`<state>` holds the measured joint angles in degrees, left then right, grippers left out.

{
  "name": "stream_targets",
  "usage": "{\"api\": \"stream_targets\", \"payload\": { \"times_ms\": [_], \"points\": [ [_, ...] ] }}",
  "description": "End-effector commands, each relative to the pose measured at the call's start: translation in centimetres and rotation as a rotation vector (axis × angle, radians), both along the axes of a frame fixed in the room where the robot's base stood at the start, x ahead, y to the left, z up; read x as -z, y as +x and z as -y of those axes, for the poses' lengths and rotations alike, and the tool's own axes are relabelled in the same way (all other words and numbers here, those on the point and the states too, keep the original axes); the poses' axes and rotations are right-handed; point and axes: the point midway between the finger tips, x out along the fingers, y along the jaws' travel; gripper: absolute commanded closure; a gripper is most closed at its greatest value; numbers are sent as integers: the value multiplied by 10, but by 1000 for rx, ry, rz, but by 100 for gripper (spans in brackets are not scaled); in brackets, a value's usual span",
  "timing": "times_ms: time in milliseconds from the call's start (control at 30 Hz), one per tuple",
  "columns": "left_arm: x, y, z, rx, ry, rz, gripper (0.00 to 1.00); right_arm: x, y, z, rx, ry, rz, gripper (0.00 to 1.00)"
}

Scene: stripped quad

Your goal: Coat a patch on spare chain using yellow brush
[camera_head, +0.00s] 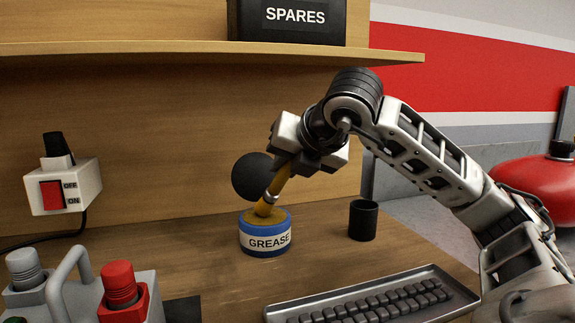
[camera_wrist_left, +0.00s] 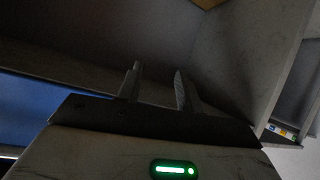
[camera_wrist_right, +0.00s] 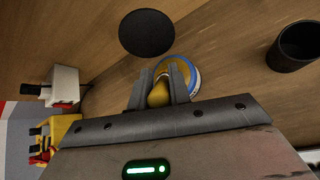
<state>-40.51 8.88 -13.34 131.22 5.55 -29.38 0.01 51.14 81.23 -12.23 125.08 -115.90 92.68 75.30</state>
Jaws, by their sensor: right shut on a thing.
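My right gripper (camera_head: 286,165) is shut on the yellow brush (camera_head: 279,181), which slants down to the left. The brush's lower end is at the mouth of the blue and white GREASE tin (camera_head: 264,243), over the yellowish grease; its tip is hidden. In the right wrist view the brush (camera_wrist_right: 158,94) sits between the fingers, with the tin (camera_wrist_right: 187,74) beyond. The dark spare chain (camera_head: 380,304) lies in a grey metal tray (camera_head: 452,283) at the front right. My left gripper (camera_wrist_left: 157,85) shows only in its wrist view, fingers apart and empty.
A round black thing (camera_head: 252,177) is behind the brush. A black cup (camera_head: 363,220) stands right of the tin. A grey unit with a red knob (camera_head: 121,284) is at front left. A switch box (camera_head: 62,187) is on the back panel, below a shelf (camera_head: 200,46).

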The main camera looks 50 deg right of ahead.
Motion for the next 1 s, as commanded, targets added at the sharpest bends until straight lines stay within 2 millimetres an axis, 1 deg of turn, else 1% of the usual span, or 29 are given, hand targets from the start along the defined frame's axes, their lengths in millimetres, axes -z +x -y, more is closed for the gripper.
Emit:
{"api": "stream_targets", "payload": {
  "times_ms": [33, 467, 667, 733, 1000],
  "points": [
    [0, 0, 0, 0, 0, 0, 64, 3, 0, -1, -1, 1, -9, 100],
    [1, 0, 0, 0, -1, -1, 64, 4, 0, -1, -2, 2, -12, 100],
    [8, -1, 3, 8, -9, -38, 64, 4, 0, -1, -3, 1, -14, 100],
    [7, 2, 4, 13, -1, -46, 64, -2, 0, -1, -3, 1, -13, 100],
    [-22, 4, 2, -4, -6, 13, 64, -16, 0, -1, -2, 1, -8, 100]
  ]
}}
